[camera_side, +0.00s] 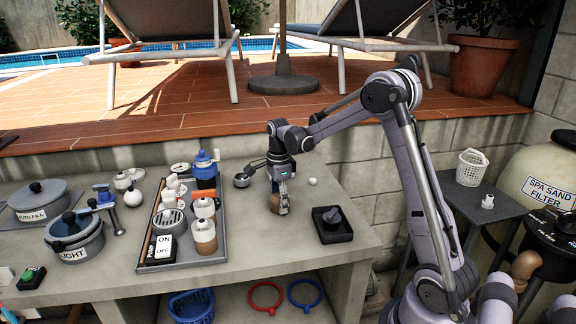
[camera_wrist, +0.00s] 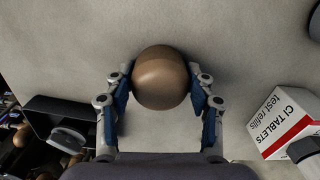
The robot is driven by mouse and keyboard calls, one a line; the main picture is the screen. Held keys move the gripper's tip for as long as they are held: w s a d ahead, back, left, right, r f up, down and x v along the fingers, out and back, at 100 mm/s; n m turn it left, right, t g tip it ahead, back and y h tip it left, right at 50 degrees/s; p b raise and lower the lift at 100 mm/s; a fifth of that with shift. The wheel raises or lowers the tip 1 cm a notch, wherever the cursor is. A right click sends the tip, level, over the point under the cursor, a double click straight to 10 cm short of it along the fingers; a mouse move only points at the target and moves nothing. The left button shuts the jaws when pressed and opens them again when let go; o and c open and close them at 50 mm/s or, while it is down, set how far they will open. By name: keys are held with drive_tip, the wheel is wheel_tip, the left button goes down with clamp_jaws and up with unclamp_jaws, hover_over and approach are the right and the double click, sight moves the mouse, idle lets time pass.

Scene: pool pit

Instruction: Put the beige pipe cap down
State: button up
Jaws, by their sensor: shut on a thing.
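The beige pipe cap (camera_wrist: 162,77) is a smooth, rounded, tan-brown piece between the two fingers in the wrist view. My gripper (camera_wrist: 160,85) is shut on it, with one finger at each side. In the side view my gripper (camera_side: 281,211) points down low over the grey counter, and the cap (camera_side: 275,203) shows only partly beside the fingers. I cannot tell whether its underside touches the counter.
A black square tray (camera_side: 332,236) with a dark knob is right of my gripper. A grey tray (camera_side: 216,262) of fittings stands left. A tablets box (camera_wrist: 281,124) shows in the wrist view. The counter around the cap is bare.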

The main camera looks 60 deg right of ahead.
sight(279, 195)
drive_tip(key=shift+f, duration=0.15)
drive_tip(key=o, duration=1.2)
drive_tip(key=shift+c, duration=0.2)
wheel_tip(279, 195, up, 12)
drive_tip(key=shift+f, duration=0.15)
drive_tip(key=s+a+r+n+t, duration=0.3)
drive_tip(key=s+a+n, duration=0.4)
drive_tip(key=a+n, duration=0.5)
drive_tip(key=s+a+f+n+t, duration=0.4)
drive_tip(key=s+a+n, duration=0.4)
drive_tip(key=n, duration=0.5)
drive_tip(key=shift+s+f, duration=0.35)
drive_tip(key=shift+f, duration=0.1)
